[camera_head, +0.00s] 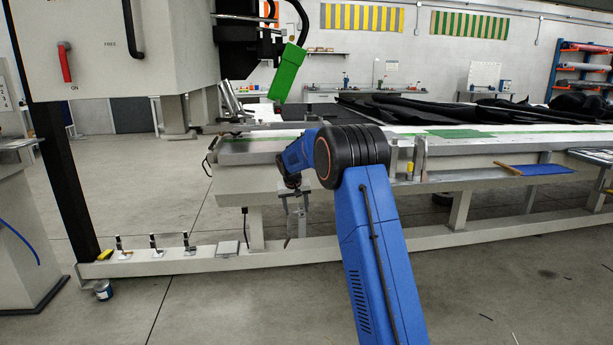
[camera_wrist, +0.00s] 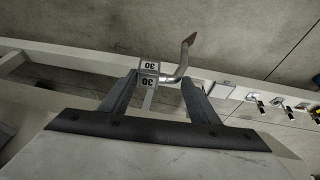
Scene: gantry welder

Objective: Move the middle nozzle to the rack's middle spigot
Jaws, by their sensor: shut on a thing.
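A nozzle (camera_wrist: 150,67) with a pale block marked 30 and a bent metal tube shows between the fingertips in the wrist view. My gripper (camera_wrist: 160,79) is shut on it, and the tube bends away to the upper right. In the head view my gripper (camera_head: 297,212) hangs in front of the long table's side, above the low floor beam. Three small light-and-dark fixtures (camera_head: 155,246) stand in a row on the beam, left of my gripper. They also show at the right of the wrist view (camera_wrist: 280,103). I cannot tell which of these is the rack's middle spigot.
The low beam (camera_head: 325,250) runs along the floor, with a grey plate (camera_head: 228,248) between the fixtures and my gripper. The long table (camera_head: 470,181) stands behind. A yellow item (camera_head: 104,254) and a can (camera_head: 103,290) are at the beam's left end.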

